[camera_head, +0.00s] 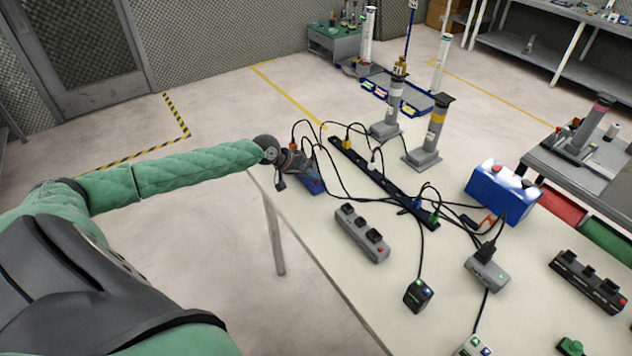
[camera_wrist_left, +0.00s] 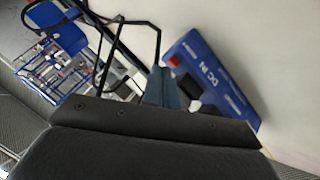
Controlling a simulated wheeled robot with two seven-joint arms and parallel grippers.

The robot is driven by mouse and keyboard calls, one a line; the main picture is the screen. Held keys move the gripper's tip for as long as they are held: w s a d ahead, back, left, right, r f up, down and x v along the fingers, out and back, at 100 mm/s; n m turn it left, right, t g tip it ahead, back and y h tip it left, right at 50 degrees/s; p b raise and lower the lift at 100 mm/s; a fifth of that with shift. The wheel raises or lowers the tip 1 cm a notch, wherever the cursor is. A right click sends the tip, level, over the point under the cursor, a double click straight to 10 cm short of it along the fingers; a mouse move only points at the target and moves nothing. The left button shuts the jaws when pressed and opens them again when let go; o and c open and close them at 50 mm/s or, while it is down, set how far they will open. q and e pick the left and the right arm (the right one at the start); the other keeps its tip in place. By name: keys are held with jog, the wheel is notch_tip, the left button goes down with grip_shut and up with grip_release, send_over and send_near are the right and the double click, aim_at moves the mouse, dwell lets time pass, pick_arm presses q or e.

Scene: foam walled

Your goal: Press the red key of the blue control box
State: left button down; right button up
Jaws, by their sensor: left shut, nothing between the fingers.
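A small blue box (camera_head: 313,187) lies at the table's left end, partly hidden by my left gripper (camera_head: 306,171). In the left wrist view this blue box (camera_wrist_left: 225,95) carries white "DC IN" lettering, a dark key and a small red part (camera_wrist_left: 173,61). My left gripper is shut and empty, its fingers (camera_wrist_left: 166,86) appearing over the box's near side. I cannot tell whether they touch it. A larger blue box (camera_head: 500,196) with white and red parts on top stands farther right on the table. My right gripper is not in view.
A long black power strip (camera_head: 380,180) with several plugs and loose cables runs beside the left gripper. A grey switch box (camera_head: 362,232), a black adapter (camera_head: 418,294) and a grey plug box (camera_head: 487,272) stand on the white table (camera_head: 390,290). Grey posts (camera_head: 430,135) stand behind.

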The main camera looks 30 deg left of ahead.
pick_arm(q)
jog(key=shift+f, duration=0.4)
dwell(0.3)
jog(key=shift+r, duration=0.1)
jog(key=shift+r+p, duration=0.7)
jog(key=shift+r, duration=0.1)
notch_tip(320, 180, up, 5)
jog(key=p, duration=0.3)
jog(key=shift+p, duration=0.35)
dwell(0.9)
